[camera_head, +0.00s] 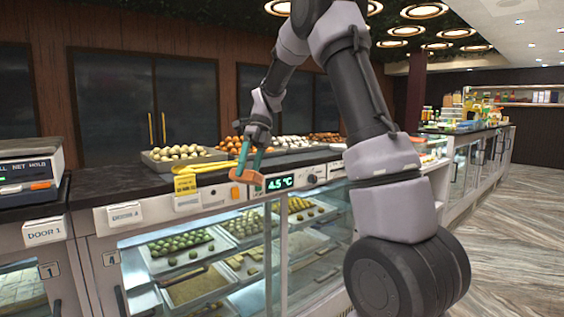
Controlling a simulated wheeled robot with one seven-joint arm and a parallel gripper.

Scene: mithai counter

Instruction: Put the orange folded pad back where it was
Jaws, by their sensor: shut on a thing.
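My gripper (247,176) hangs at the front edge of the dark counter, its two teal fingers pointing down. It is shut on a small orange piece, which I take to be the orange folded pad (247,177). The pad sits between the fingertips, in front of the counter's front panel and left of the green 4.5 °C display (279,183). Its far side is hidden, and I cannot tell whether it touches the panel or the counter edge.
A scale (27,172) stands at left. Below is a glass case with trays. The floor at right is clear.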

